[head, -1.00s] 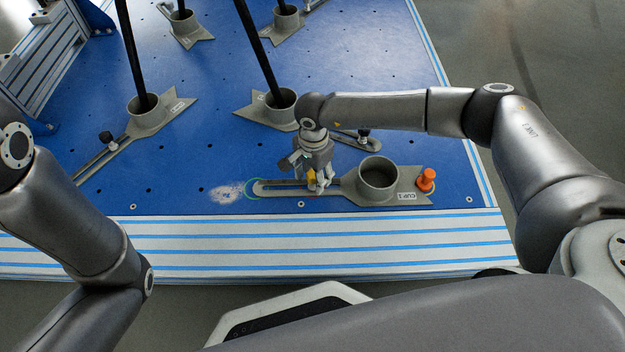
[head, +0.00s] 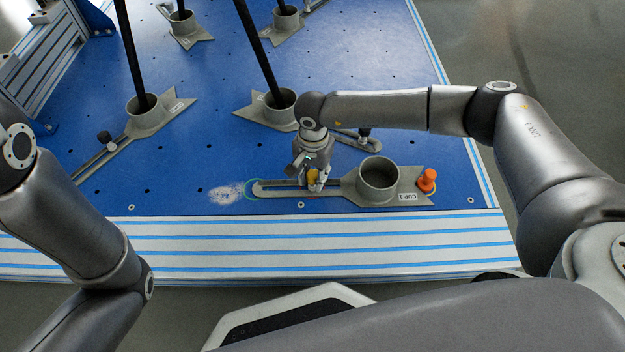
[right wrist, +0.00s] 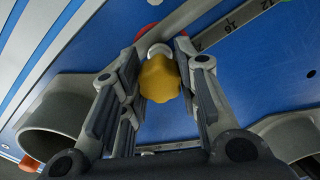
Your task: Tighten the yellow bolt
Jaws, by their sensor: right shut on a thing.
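The yellow bolt (head: 313,176) stands at the slotted arm of the cup fixture labelled CUP 1 (head: 410,186), on the blue table. My right gripper (head: 316,186) points down over the slot, with its fingers on either side of the bolt's head. In the right wrist view the yellow bolt (right wrist: 159,78) sits between the two fingers of my right gripper (right wrist: 160,65), which is shut on it. The bolt's lower end is partly hidden. My left arm shows at the left of the head view, but its gripper is out of view.
An orange bolt (head: 427,180) stands at the right end of the fixture, beside its open cup (head: 379,179). Several other cup fixtures, some holding black poles (head: 259,55), stand farther back.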

